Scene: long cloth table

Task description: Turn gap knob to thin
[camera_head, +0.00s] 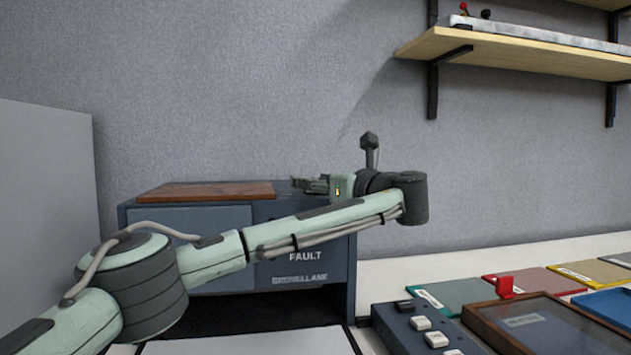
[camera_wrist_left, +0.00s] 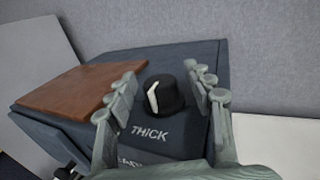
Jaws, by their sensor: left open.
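The gap knob (camera_wrist_left: 170,97) is a round black knob with a white pointer line, on top of the blue-grey machine (camera_wrist_left: 200,55). The word THICK is printed below it in the left wrist view; no "thin" label shows. The pointer is on the knob's left side. My left gripper (camera_wrist_left: 161,78) is open, with one finger on each side of the knob in that view and gaps between. In the head view my left gripper (camera_head: 312,185) is over the machine's top right, and the knob is hidden there. My right gripper is not in view.
A brown wooden board (camera_head: 205,192) lies on the machine (camera_head: 190,218), left of the knob. A grey panel (camera_head: 45,170) stands at left. A button box (camera_head: 395,320), a wood-framed tray (camera_head: 490,313) and coloured mats lie at right. A shelf (camera_head: 500,55) is on the wall.

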